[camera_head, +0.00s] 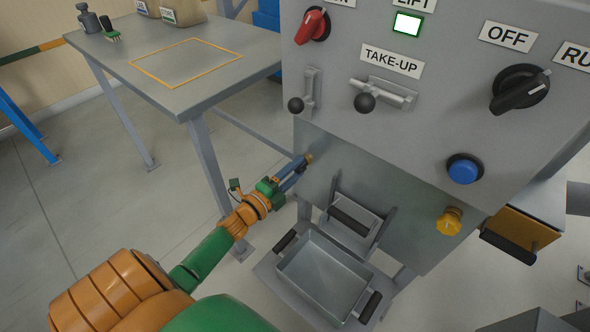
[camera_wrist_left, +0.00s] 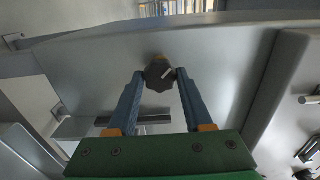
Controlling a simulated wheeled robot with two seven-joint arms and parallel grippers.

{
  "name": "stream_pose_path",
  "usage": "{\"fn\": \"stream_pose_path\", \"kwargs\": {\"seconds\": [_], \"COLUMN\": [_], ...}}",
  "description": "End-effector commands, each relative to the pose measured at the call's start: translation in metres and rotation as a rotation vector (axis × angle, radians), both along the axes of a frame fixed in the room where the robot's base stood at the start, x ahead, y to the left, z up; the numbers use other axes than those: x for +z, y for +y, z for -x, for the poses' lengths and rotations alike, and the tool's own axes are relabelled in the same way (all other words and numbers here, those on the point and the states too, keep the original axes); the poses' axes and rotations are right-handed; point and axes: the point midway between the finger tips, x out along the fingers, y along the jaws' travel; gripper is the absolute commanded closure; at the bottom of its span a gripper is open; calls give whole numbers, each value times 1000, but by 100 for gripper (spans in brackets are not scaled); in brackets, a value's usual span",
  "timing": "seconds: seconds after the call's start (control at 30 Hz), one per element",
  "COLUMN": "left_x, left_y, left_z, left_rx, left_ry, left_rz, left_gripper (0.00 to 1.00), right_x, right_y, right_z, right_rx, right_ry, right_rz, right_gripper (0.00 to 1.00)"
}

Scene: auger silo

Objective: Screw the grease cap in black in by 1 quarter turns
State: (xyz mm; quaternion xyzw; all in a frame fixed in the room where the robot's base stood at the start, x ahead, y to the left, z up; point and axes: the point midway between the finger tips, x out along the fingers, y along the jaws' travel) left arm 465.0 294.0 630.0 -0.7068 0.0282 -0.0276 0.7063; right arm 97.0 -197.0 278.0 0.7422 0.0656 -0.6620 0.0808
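The black grease cap (camera_wrist_left: 158,74) is a dark lobed knob with a pale mark on its face, on a small brass-coloured fitting against the grey machine wall. My left gripper (camera_wrist_left: 160,78) has its two blue fingers on either side of the cap, and the tips appear to touch it. In the head view the left gripper (camera_head: 303,163) reaches the lower left part of the machine, and its fingers hide the black cap there. A yellow lobed cap (camera_head: 450,221) sits farther right on the machine. My right gripper is not in view.
The grey control panel (camera_head: 440,125) overhangs above the gripper, with levers, a red knob, a black selector and a blue button (camera_head: 464,169). A metal tray (camera_head: 325,279) with black handles lies below. A table (camera_head: 120,62) stands at left, with open floor between.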

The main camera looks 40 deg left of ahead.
Motion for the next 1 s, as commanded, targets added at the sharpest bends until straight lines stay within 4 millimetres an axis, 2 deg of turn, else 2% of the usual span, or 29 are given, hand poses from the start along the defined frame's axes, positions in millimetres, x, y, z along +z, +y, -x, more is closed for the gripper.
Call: {"fn": "stream_pose_path", "kwargs": {"seconds": [0.03, 0.1, 0.37, 0.47, 0.7, 0.8, 1.0], "left_x": [-1, -1, 0, 1, 0, 0, 0], "left_y": [0, 0, 0, 1, 5, 6, 6], "left_z": [0, 0, 1, 13, 61, 70, 71], "left_rx": [0, 0, 0, 1, 1, 1, 1], "left_ry": [2, 1, 0, 2, 4, 1, 0], "left_rz": [0, 0, 0, 0, 1, 1, 0], "left_gripper": [35, 21, 21, 21, 21, 21, 21], "right_x": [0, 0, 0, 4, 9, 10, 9], "right_y": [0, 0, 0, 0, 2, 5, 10], "right_z": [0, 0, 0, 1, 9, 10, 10], "right_rx": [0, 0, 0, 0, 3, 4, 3], "right_ry": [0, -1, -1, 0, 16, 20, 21], "right_rz": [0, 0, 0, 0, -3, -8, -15], "right_gripper": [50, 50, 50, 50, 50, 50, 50]}}
